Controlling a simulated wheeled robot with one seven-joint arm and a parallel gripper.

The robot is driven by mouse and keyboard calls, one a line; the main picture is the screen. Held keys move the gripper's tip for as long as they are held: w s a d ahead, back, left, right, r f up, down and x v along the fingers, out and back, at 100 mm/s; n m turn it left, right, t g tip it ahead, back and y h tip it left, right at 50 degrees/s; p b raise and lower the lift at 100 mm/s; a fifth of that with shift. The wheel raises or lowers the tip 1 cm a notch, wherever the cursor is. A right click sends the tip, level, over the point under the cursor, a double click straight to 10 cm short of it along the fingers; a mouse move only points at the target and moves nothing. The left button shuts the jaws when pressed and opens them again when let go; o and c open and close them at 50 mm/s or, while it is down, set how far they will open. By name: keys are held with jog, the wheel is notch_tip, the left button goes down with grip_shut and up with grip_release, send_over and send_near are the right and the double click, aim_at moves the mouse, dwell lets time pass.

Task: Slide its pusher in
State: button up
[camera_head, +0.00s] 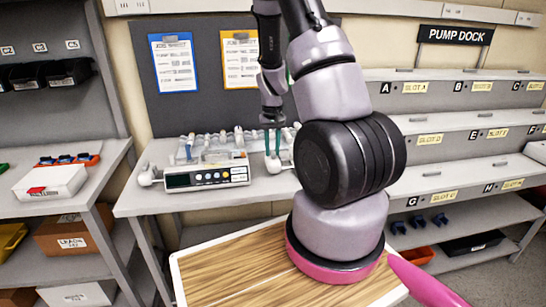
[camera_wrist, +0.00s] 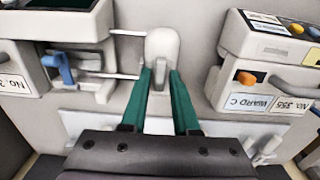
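A white pump with a dark display (camera_head: 205,178) stands on the bench in the head view. In the wrist view, a white pump body (camera_wrist: 62,25) with a blue clamp (camera_wrist: 58,67) is at the left, and thin rods run from it to a rounded white pusher head (camera_wrist: 162,48). My gripper (camera_head: 272,152) points down by the pump's right end. In the wrist view its teal fingers (camera_wrist: 162,74) are apart, with the pusher head at and between their tips. I cannot tell whether they touch it. The tips partly hide the head's lower part.
A second pump (camera_wrist: 265,65) with an orange lever stands close on the right in the wrist view. Labelled dock shelves (camera_head: 440,150) are at the right. A wooden top (camera_head: 235,270) is in front.

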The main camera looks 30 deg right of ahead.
grip_shut()
jog(key=shift+s+d, duration=0.3)
jog(key=shift+d, duration=0.7)
jog(key=shift+s+d, duration=0.25)
jog(key=shift+d, duration=0.75)
jog(key=shift+s+d, duration=0.1)
jog(key=shift+d, duration=0.15)
jog(key=shift+o, duration=2.1)
grip_release()
notch_tip(320, 180, up, 7)
